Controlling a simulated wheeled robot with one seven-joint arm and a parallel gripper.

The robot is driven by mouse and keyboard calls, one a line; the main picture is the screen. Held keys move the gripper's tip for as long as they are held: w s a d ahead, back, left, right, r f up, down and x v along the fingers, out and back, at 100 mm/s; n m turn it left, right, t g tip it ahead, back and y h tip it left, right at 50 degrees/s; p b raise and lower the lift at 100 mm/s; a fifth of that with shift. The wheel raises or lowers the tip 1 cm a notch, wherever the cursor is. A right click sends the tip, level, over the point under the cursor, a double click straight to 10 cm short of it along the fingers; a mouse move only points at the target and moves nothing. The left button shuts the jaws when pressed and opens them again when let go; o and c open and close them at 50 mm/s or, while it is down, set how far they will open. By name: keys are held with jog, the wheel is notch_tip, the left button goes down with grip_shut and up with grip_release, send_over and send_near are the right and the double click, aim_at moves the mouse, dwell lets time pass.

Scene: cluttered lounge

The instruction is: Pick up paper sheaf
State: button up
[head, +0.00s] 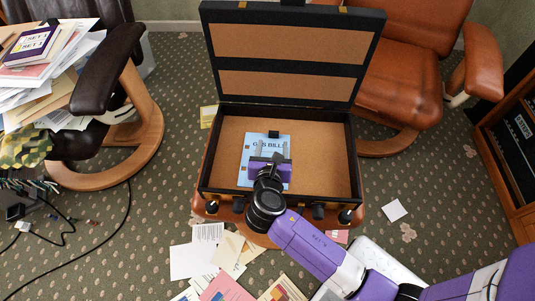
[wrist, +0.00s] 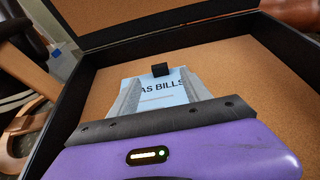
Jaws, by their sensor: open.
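The paper sheaf is a light blue stack marked "GAS BILLS" (head: 247,172) with a black clip at its top edge. It lies inside an open black briefcase (head: 335,170) with a cork-brown lining. In the wrist view the sheaf (wrist: 160,100) shows between my grey fingers, with its clip beyond them. My gripper (head: 273,147) is open over the sheaf, its fingers pointing toward the clip end. The purple gripper body hides part of the sheaf in both views. I cannot tell whether the fingertips touch the paper.
The briefcase lid (head: 290,45) stands raised behind. The case rests on a brown leather support (head: 205,208). A leather armchair (head: 415,70) is at right, a dark chair (head: 105,70) with paper piles at left. Loose papers (head: 222,290) lie in front, beside my arm.

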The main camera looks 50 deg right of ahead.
aim_at(274, 134)
jog(key=b+x, duration=0.2)
jog(key=x, duration=0.1)
jog(key=b+x, duration=0.2)
jog(key=x, duration=0.2)
jog(key=shift+w+d+f, duration=0.1)
jog(key=shift+w+f, duration=0.1)
jog(key=shift+f, duration=0.15)
grip_shut()
